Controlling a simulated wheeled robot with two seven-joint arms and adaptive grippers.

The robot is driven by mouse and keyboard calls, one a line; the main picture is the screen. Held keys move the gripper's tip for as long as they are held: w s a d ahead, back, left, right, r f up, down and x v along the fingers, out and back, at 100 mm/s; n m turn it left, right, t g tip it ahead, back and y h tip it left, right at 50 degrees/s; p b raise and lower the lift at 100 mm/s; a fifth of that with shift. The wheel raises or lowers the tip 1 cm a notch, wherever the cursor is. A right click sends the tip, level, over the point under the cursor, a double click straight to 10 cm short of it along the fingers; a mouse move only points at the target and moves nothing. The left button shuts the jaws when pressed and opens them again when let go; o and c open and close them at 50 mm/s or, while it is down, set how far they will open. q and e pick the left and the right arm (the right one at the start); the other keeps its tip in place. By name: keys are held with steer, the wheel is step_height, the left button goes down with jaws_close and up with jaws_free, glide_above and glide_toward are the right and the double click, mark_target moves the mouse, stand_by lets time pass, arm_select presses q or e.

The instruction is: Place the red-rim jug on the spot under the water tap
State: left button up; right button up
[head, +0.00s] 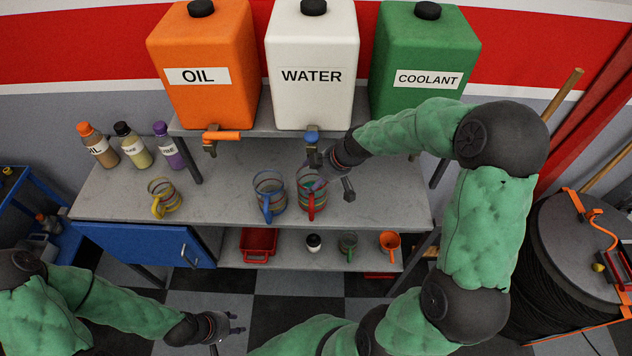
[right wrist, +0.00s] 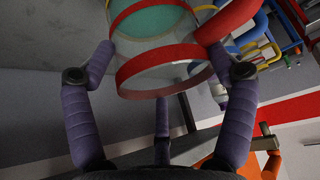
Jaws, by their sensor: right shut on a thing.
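The red-rim jug (head: 311,205) is clear with a red handle and stands upright over the shelf top, in front of the water tap (head: 312,152). I cannot tell whether its base touches the surface. My right gripper (head: 322,180) is shut on it from the right. In the right wrist view the jug (right wrist: 160,65), with red bands, sits between the purple fingers (right wrist: 160,80). The spot under the tap is hidden by the gripper and jug. My left gripper (head: 228,332) is low at the front, with fingers apart and empty.
A blue-handled jug (head: 268,205) stands close left of the red-rim jug. A yellow-handled jug (head: 160,198) and several bottles (head: 132,145) are further left. The white water tank (head: 312,50) stands between the oil tank (head: 203,100) and coolant tank (head: 420,100).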

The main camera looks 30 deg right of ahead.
steer(key=shift+f+b, duration=0.45)
steer(key=shift+f, duration=1.25)
steer(key=shift+f, duration=0.15)
steer(key=o, duration=1.5)
steer(key=shift+r, duration=0.2)
steer(key=p+v, duration=0.1)
steer(key=v, duration=1.1)
